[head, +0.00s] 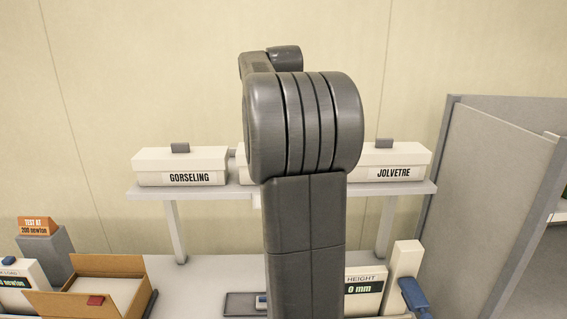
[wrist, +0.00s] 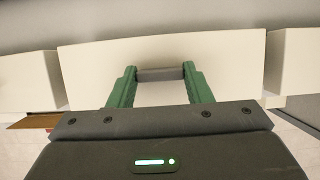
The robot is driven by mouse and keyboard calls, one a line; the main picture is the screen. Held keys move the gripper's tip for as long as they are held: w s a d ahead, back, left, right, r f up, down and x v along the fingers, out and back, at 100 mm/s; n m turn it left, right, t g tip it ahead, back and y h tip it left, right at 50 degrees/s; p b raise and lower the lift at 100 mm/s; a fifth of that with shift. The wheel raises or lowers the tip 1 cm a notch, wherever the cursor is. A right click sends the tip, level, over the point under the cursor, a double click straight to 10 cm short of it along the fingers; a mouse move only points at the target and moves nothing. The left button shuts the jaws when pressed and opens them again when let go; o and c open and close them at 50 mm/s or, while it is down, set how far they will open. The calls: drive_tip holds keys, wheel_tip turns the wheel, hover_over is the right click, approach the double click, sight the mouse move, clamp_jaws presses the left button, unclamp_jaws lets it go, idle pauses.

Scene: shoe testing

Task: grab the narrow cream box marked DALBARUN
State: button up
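A cream box (wrist: 90,65) with a grey handle (wrist: 160,74) on top lies under my gripper in the wrist view. My gripper (wrist: 160,72) has its two green fingers on either side of that handle, with no clear gap. I cannot tell whether they press on it. No label on this box shows. In the head view my arm hides the middle of the shelf, where only a sliver of a cream box (head: 241,163) shows. I cannot read the name DALBARUN anywhere.
Cream boxes marked GORSELING (head: 180,163) and JOLVETRE (head: 403,158) stand left and right on the raised grey shelf (head: 160,193). Below are an open cardboard box (head: 125,303), a height gauge (head: 362,287) and a load display. A grey partition (head: 480,190) stands at right.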

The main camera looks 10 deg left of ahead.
drive_tip(key=c, duration=0.7)
clamp_jaws()
drive_tip(key=shift+r, duration=0.15)
